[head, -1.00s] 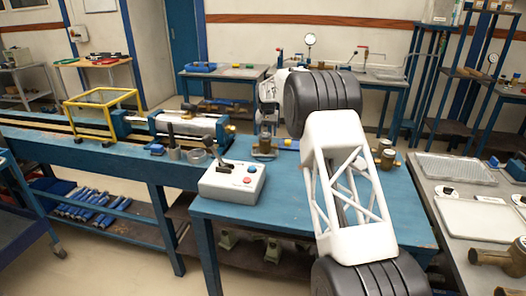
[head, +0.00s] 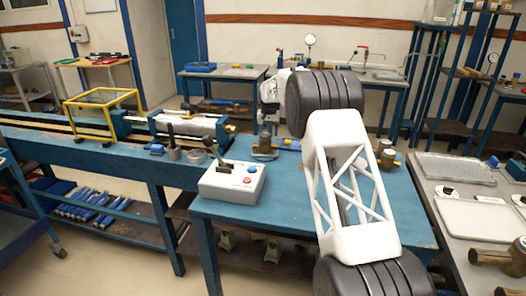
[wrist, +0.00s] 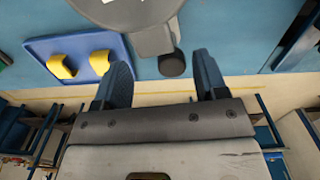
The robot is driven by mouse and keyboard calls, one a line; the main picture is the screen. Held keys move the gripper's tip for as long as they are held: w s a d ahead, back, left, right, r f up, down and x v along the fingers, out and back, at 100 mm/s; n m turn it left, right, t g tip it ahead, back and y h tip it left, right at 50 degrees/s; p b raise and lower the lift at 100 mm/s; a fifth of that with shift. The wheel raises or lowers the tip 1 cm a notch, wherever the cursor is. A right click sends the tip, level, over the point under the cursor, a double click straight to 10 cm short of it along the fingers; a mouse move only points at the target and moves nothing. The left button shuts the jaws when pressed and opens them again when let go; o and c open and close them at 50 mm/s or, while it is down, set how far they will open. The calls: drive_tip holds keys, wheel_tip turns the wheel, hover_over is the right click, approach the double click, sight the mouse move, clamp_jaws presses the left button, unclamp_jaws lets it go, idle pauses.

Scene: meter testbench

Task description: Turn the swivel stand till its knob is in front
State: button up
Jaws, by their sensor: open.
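The swivel stand (wrist: 125,12) shows in the wrist view as a round grey disc at the top, cut off by the frame edge. A short grey arm on it ends in a dark round knob (wrist: 172,64). My gripper (wrist: 160,68) is open, its two dark fingers pointing up the picture toward the stand. The knob appears between the fingertips, nearer the right one. I cannot tell whether either finger touches it. In the head view I cannot make out the stand or its knob; my arm covers much of that area.
A blue tray (wrist: 40,48) with two yellow pieces (wrist: 62,66) lies left of the stand in the wrist view. In the head view, a grey control box (head: 232,183) with a lever stands on the blue bench (head: 285,212). Brass fittings (head: 386,158) sit beside my arm.

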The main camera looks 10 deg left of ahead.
drive_tip(key=shift+d, duration=0.3)
idle(0.5)
drive_tip(key=o, duration=0.4)
drive_tip(key=shift+o, duration=0.2)
drive_tip(key=shift+r, duration=0.1)
drive_tip(key=shift+r, duration=2.65)
drive_tip(key=shift+s+a+r, duration=0.1)
drive_tip(key=shift+a+r, duration=0.35)
drive_tip(key=shift+r, duration=0.2)
drive_tip(key=shift+a+r, duration=0.45)
drive_tip(key=shift+r, duration=0.2)
